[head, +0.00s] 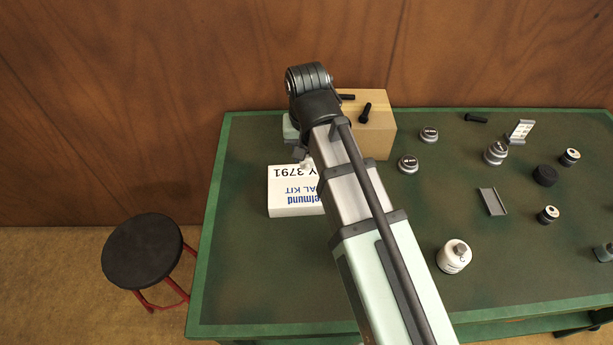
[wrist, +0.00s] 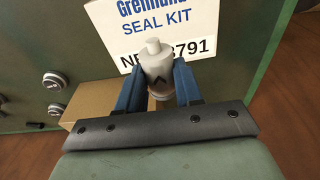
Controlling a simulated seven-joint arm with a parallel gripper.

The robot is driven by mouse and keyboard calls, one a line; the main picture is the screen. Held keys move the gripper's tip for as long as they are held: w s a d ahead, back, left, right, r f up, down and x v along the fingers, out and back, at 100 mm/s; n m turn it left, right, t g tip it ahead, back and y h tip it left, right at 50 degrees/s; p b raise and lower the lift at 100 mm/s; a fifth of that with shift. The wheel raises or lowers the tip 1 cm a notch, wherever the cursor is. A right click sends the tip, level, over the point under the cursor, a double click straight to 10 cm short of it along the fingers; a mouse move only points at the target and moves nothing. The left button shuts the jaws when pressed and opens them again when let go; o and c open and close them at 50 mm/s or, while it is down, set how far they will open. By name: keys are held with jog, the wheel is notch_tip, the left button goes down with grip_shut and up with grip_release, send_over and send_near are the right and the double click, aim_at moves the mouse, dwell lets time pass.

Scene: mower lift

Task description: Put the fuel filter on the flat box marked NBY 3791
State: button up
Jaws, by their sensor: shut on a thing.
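The fuel filter (wrist: 157,66) is a small whitish cylinder with a narrow stub on its end and a dark arrow mark. My gripper (wrist: 156,80) is shut on it, a blue finger on each side. In the head view a bit of the filter (head: 307,164) shows beside my arm, at the back edge of the flat box. I cannot tell whether the filter touches the box.
A cardboard box (head: 381,138) with a black bolt (head: 365,112) on it stands just behind the flat box. Several caps, a bracket (head: 492,201) and a white canister (head: 453,257) are spread over the green bench (head: 240,270) to the right. A stool (head: 142,249) stands left.

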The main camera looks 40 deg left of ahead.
aim_at(307, 157)
jog(key=shift+f, duration=4.25)
jog(key=shift+f, duration=0.15)
jog(key=o, duration=1)
jog(key=shift+s+d+r, duration=0.15)
jog(key=shift+s+r, duration=0.05)
jog(key=shift+r, duration=1.85)
jog(key=shift+s+d+r, duration=0.15)
jog(key=shift+d+r, duration=0.05)
jog(key=shift+r, duration=1.85)
jog(key=shift+s+d+r, duration=0.15)
jog(key=shift+s+r, duration=0.05)
jog(key=shift+r, duration=1.85)
